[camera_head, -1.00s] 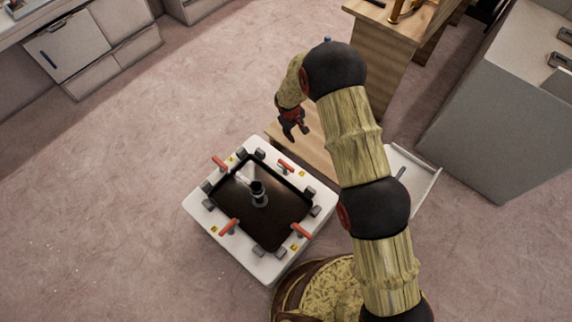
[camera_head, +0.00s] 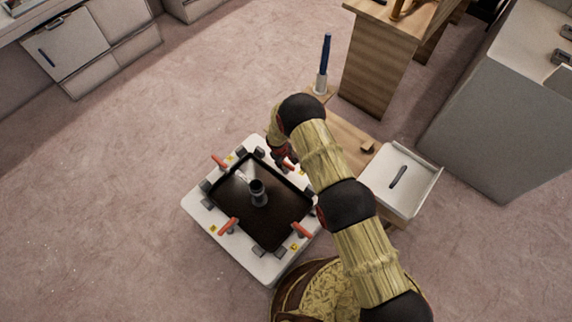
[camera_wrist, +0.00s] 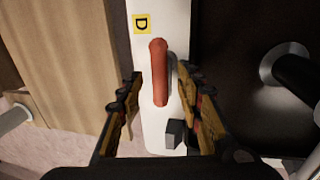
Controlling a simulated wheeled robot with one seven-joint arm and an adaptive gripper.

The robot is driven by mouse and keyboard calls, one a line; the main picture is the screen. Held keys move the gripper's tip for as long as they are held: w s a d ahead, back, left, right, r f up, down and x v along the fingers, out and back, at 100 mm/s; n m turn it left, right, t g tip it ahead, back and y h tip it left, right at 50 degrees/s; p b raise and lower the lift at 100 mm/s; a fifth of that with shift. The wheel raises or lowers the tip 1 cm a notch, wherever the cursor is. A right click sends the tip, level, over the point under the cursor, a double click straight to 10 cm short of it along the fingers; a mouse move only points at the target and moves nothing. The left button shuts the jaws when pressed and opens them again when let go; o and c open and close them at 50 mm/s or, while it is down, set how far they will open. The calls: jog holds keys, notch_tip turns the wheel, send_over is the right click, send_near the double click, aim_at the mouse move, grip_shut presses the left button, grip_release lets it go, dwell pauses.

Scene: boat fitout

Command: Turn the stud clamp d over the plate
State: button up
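Stud clamp d, with a red handle (camera_wrist: 160,72), sits on the white frame (camera_wrist: 165,20) below a yellow "D" label (camera_wrist: 142,23) in the wrist view. The handle lies along the frame, roughly parallel to the edge of the dark plate (camera_wrist: 230,60), not across it. My gripper (camera_wrist: 158,92) is open, with one finger on each side of the handle; I cannot tell whether either touches it. In the head view, my gripper (camera_head: 283,160) is at the frame's upper right side and partly hides the clamp. The plate (camera_head: 235,205) lies inside the frame.
Other red-handled clamps (camera_head: 228,226) and several dark blocks (camera_head: 208,187) stand around the plate. A dark post (camera_head: 258,192) rises from its middle. A white tray (camera_head: 410,180) and a blue-handled tool (camera_head: 325,60) are to the right. Carpet at left is clear.

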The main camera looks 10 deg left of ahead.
jog(key=shift+w+f, duration=0.15)
jog(key=shift+f, duration=0.65)
jog(key=shift+d, duration=0.1)
jog(key=c, duration=0.3)
grip_shut()
